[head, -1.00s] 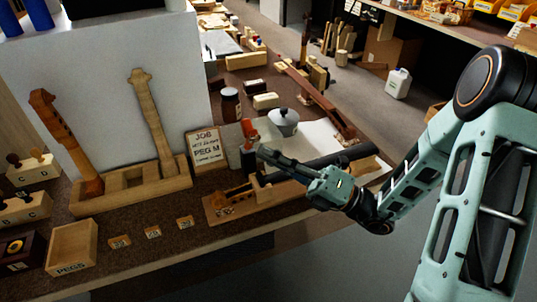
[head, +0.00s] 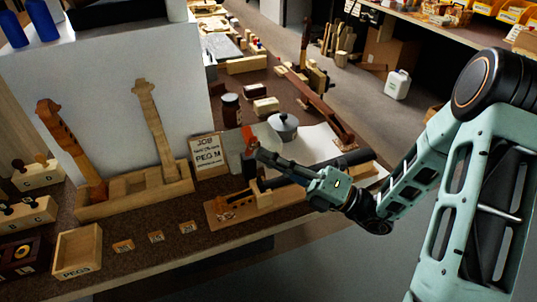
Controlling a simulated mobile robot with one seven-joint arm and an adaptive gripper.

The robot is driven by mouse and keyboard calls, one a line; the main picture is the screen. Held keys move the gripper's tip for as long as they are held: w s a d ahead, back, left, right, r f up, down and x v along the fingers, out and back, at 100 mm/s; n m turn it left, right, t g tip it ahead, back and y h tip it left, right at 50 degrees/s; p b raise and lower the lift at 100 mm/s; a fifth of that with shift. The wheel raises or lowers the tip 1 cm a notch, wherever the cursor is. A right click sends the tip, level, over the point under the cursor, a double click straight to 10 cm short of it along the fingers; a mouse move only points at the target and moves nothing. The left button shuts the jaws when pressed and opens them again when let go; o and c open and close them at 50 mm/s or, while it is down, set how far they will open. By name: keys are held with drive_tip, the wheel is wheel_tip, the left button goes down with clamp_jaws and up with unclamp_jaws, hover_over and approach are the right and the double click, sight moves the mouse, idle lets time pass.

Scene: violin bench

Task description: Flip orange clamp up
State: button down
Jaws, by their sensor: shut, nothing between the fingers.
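The orange clamp (head: 248,134) is a small orange-red piece at the front of the bench, between the job card and the grey lidded pot. My gripper (head: 256,150) is shut and empty. Its tips are right beside the lower part of the orange piece and overlap it in the picture; I cannot tell whether they touch. The clamp's base is hidden behind my gripper. A wooden holder (head: 224,212) with a pale block lies below my gripper, with a dark cylinder (head: 335,162) behind it.
The grey pot (head: 284,126) stands close behind the clamp on white paper. The job card (head: 208,157) leans to the left. A wooden rack (head: 128,200) holds two violin necks. A pegs box (head: 78,253) and small tags are at the front left.

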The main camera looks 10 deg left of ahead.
sight(249, 141)
drive_tip(key=shift+r+p, duration=0.2)
drive_tip(key=shift+p, duration=0.2)
drive_tip(key=r+m+p, duration=0.1)
drive_tip(key=p, duration=0.2)
drive_tip(key=h+p, duration=0.1)
drive_tip(key=p, duration=0.2)
drive_tip(key=shift+w+a+r+m+t, duration=0.15)
drive_tip(key=shift+w+r+m+t, duration=0.15)
drive_tip(key=shift+r+m, duration=0.1)
drive_tip(key=shift+w+a+r+m+h+p, duration=0.35)
drive_tip(key=shift+w+m+h+p, duration=0.25)
drive_tip(key=shift+p, duration=1.9)
drive_tip(key=shift+w+a+r+m+h+p, duration=0.25)
drive_tip(key=shift+w+m+h+p, duration=0.35)
drive_tip(key=shift+p, duration=1.85)
drive_tip(key=shift+w+a+r+m+h+p, duration=0.35)
drive_tip(key=shift+m+h+p, duration=0.4)
drive_tip(key=shift+p, duration=1.75)
drive_tip(key=shift+w+a+f, duration=0.1)
drive_tip(key=shift+w, duration=0.05)
